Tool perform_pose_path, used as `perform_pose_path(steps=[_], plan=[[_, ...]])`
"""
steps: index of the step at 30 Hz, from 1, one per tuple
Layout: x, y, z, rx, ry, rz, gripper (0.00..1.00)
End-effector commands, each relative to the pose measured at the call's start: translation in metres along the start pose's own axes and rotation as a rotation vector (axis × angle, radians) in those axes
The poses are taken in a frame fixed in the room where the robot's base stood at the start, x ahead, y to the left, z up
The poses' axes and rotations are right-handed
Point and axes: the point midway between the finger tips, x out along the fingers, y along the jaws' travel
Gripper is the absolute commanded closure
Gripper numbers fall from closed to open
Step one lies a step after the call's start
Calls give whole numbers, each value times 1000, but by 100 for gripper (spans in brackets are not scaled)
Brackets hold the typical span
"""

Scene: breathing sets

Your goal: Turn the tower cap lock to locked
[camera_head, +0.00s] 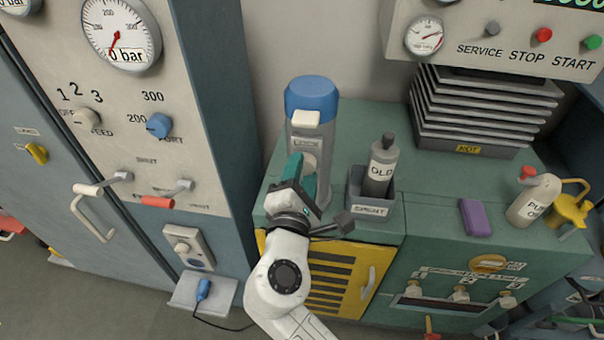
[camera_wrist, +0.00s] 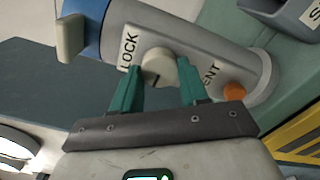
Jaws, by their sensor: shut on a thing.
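The tower (camera_head: 303,150) is a grey upright cylinder with a blue cap (camera_head: 312,96) on top, standing on the green bench. It bears a LOCK label above a round cream knob, the cap lock (camera_wrist: 158,66), and a second label ending in "ENT", partly hidden. The knob has a dark line across its face. My gripper (camera_wrist: 157,88) is at the tower's front, its two teal fingers shut on the knob from both sides. In the head view my gripper (camera_head: 298,175) covers most of the knob. An orange button (camera_wrist: 234,91) sits lower on the tower.
A grey SPENT holder (camera_head: 372,210) with a bottle labelled OLD (camera_head: 381,168) stands close right of my gripper. A tall cabinet with a red-handled lever (camera_head: 158,202) is at left. A purple block (camera_head: 475,217) lies farther right on the bench (camera_head: 425,190).

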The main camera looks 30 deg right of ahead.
Motion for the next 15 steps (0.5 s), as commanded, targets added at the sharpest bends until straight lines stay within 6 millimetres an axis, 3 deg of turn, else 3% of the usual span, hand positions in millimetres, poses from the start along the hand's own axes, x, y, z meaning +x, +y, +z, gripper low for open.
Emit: perform_pose_path(steps=[15], plan=[[0, -4, -2, 407, -1, 0, 87]])
